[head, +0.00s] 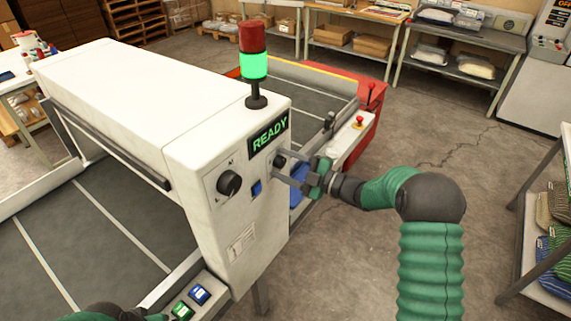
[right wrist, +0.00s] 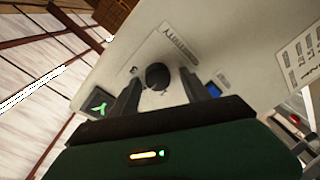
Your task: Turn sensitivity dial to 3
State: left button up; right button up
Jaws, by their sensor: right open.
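The sensitivity dial is a small black round knob (right wrist: 157,76) on the white machine panel, with "SENSITIVITY" lettering beside it in the right wrist view. It also shows in the head view (head: 280,161). A small mark that looks like a 3 lies left of it in the wrist view; where its pointer stands I cannot tell. My right gripper (head: 278,170) is open at the panel, its fingers on either side of the knob (right wrist: 160,77); contact is unclear. My left gripper (head: 150,317) shows only in part at the bottom left edge, fingers hidden.
The white machine (head: 130,85) carries a green READY display (head: 269,134), a larger black dial (head: 229,183) and a blue button (head: 257,188). A lit green stack light (head: 254,66) stands on top. A shelf (head: 540,265) is at right; the floor between is clear.

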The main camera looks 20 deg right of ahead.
jog(key=shift+a, duration=0.2)
jog(key=shift+w+d+f, duration=0.1)
jog(key=shift+d+f, duration=0.05)
jog(key=shift+d, duration=0.65)
jog(key=c, duration=0.7)
jog(key=shift+a, duration=0.15)
grip_shut()
pick_arm(q)
jog(key=shift+d, duration=0.25)
pick_arm(e)
jog(key=shift+a, duration=0.15)
pick_arm(q)
jog(key=shift+w+d+r, duration=0.1)
jog(key=shift+r, duration=0.05)
pick_arm(e)
jog(key=shift+m, duration=0.3)
jog(key=m+p, duration=0.2)
jog(key=m, duration=0.3)
jog(key=shift+r, duration=0.2)
pick_arm(q)
jog(key=p+v, duration=0.2)
jog(key=v, duration=0.1)
jog(key=shift+w+r, duration=0.25)
jog(key=shift+r, duration=0.15)
pick_arm(e)
jog(key=m, duration=0.3)
jog(key=m+t, duration=0.1)
jog(key=m, duration=0.2)
jog(key=shift+r+m, duration=0.2)
jog(key=shift+m, duration=0.2)
